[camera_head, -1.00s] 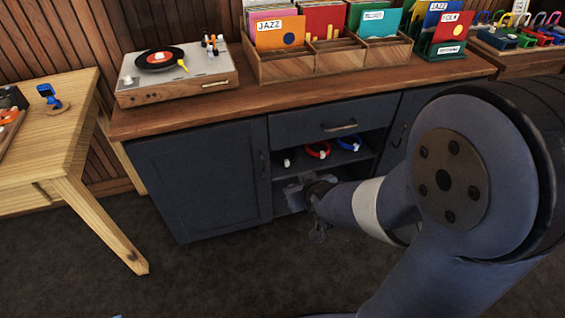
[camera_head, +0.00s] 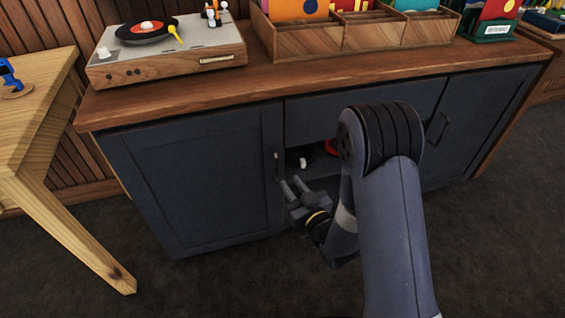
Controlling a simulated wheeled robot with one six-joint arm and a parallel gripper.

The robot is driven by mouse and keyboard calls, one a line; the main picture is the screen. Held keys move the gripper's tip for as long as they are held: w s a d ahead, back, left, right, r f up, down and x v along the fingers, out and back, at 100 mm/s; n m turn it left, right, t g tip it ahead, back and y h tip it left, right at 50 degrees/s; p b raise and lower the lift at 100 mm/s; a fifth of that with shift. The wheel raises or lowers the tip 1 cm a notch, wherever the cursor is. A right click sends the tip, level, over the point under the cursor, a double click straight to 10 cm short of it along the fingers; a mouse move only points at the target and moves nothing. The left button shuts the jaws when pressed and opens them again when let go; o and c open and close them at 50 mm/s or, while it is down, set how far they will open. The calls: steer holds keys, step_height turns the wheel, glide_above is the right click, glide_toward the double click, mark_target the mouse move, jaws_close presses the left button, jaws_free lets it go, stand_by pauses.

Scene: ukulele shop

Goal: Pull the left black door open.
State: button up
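The left black door (camera_head: 195,178) is a dark blue-black panel at the left of the wooden-topped cabinet. It looks closed, flush with the cabinet front. Its vertical dark handle (camera_head: 277,166) is near the door's right edge. My gripper (camera_head: 291,183) is just below and slightly right of the handle, with its two fingers apart and nothing visible between them. Whether a finger touches the handle or door edge cannot be told. My arm hides part of the cabinet's middle.
A record player (camera_head: 168,50) and a wooden record bin (camera_head: 345,38) stand on the cabinet top (camera_head: 330,72). An open shelf with a red item (camera_head: 303,147) lies right of the door. A light wooden table (camera_head: 60,215) stands at left. Dark floor before the door is clear.

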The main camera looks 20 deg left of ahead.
mark_target(277, 163)
steer(key=b+x, duration=0.1)
steer(key=x, duration=0.9)
steer(key=shift+r, duration=0.1)
jaws_close()
